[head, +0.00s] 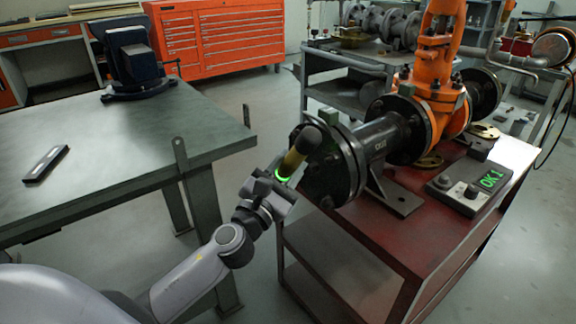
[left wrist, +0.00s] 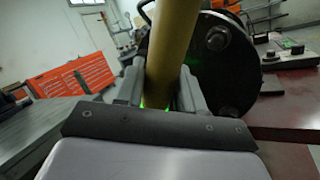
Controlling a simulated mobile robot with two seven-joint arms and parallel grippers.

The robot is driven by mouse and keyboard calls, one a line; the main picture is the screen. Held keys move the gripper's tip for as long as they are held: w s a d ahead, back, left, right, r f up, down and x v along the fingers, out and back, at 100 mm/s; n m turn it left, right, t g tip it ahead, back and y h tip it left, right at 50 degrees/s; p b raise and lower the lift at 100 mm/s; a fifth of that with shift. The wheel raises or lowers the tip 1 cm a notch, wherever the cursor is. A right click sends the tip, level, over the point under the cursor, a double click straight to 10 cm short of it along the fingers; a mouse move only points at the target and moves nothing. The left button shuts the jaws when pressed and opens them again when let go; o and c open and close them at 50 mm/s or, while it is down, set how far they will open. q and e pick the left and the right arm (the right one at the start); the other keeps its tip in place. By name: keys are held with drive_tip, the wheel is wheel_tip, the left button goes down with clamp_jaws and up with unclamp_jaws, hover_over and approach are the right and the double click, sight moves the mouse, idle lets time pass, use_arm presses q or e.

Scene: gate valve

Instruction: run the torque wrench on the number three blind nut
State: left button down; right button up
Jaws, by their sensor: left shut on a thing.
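My left gripper (head: 276,190) is shut on the torque wrench (head: 291,164), a yellow-brown barrel with a dark rounded head and a glowing green ring. In the left wrist view the wrench barrel (left wrist: 172,45) stands between my two fingers (left wrist: 160,90). The black blind flange (head: 335,170) is at the end of the valve's pipe; the wrench head is in front of its upper left rim. Whether the wrench touches a nut is hidden. A flange nut (left wrist: 217,39) shows in the left wrist view; I cannot read which number it is. My right gripper is not in view.
The orange gate valve (head: 435,90) stands on a dark red cart (head: 375,240). A control box (head: 468,190) there shows green "OK 1". A steel bench (head: 110,150) at left carries a vise (head: 132,60) and a dark flat object (head: 46,163). Floor shows between bench and cart.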

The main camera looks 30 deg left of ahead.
use_arm(q)
drive_tip(key=shift+w+r, duration=0.15)
drive_tip(key=shift+r, duration=0.05)
idle(0.5)
drive_tip(key=shift+w+d, duration=0.35)
drive_tip(key=shift+w, duration=0.4)
drive_tip(key=shift+w+d, duration=0.3)
drive_tip(key=shift+w, duration=0.4)
drive_tip(key=shift+w+d+r+p, duration=0.1)
drive_tip(key=shift+w+d+p, duration=0.1)
drive_tip(key=shift+w+p, duration=0.25)
idle(1.8)
drive_tip(key=shift+s+a, duration=0.1)
drive_tip(key=shift+s, duration=0.05)
idle(1.0)
drive_tip(key=shift+s, duration=0.15)
